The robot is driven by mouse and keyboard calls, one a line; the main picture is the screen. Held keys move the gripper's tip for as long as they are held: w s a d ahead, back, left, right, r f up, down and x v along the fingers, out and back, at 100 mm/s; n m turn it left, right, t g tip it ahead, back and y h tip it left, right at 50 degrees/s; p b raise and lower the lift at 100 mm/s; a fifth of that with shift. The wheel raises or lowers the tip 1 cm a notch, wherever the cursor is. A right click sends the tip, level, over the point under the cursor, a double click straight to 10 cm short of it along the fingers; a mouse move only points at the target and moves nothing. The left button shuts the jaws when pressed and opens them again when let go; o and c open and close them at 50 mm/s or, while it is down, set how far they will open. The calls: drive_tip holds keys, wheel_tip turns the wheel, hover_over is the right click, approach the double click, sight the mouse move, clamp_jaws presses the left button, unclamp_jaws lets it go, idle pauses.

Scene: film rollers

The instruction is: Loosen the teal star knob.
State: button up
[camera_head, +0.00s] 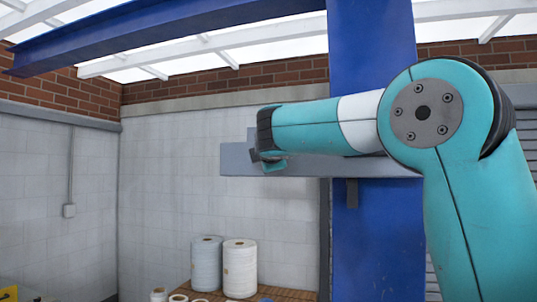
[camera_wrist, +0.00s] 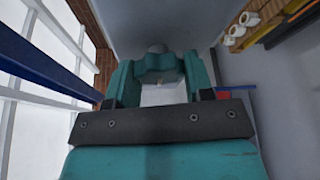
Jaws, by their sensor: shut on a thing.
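The teal star knob (camera_wrist: 157,66) shows in the wrist view, lobed, with a grey round piece behind it. My gripper (camera_wrist: 160,74) has its two teal fingers on either side of the knob, shut on it. In the head view my gripper (camera_head: 268,160) is a small dark and teal shape at the left end of my arm, in front of a grey bar (camera_head: 310,165). The knob cannot be told apart from the gripper there.
A blue post (camera_head: 375,235) stands behind my arm, with the grey bar across it. Below, large film rolls (camera_head: 207,264) and (camera_head: 240,268) stand on a wooden surface (camera_head: 275,292) beside smaller rolls. Open space lies left of the gripper, before a pale block wall (camera_head: 160,200).

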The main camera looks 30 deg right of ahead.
idle(0.3)
drive_tip(key=o, duration=0.9)
drive_tip(key=b+v, duration=0.7)
drive_tip(key=v, duration=1)
drive_tip(key=shift+a, duration=0.2)
